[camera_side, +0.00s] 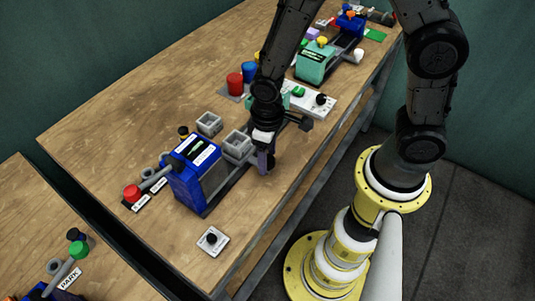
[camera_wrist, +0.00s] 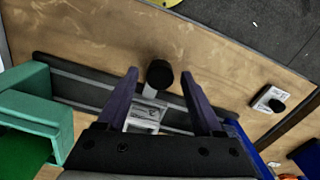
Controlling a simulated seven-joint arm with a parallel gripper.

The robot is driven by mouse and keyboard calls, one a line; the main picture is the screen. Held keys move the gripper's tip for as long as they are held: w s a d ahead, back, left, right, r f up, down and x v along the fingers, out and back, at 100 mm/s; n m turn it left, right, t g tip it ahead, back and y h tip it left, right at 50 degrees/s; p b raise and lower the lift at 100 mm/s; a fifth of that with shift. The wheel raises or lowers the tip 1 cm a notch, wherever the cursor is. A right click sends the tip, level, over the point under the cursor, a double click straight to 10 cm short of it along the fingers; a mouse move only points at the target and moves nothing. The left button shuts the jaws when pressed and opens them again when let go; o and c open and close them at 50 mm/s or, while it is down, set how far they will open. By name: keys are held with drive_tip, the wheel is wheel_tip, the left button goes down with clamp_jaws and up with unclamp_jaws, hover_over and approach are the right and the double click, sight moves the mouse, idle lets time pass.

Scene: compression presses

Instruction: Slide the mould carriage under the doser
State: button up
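The mould carriage (camera_wrist: 143,117) is a grey block on a dark rail (camera_wrist: 85,90) in the wrist view. A black round knob (camera_wrist: 160,73) on a light stem stands at its side. My gripper (camera_wrist: 159,74) is open, its two purple fingers on either side of the knob; I cannot tell whether they touch it. In the side view my gripper (camera_side: 265,163) points down beside the rail, partly hiding the carriage. A turquoise machine (camera_wrist: 30,108) stands at one rail end and a blue machine (camera_wrist: 240,143) at the other; I cannot tell surely which is the doser.
A small plate with a black button (camera_side: 212,240) lies near the front edge. The bench's left part is clear.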

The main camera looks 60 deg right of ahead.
clamp_jaws()
idle(1.2)
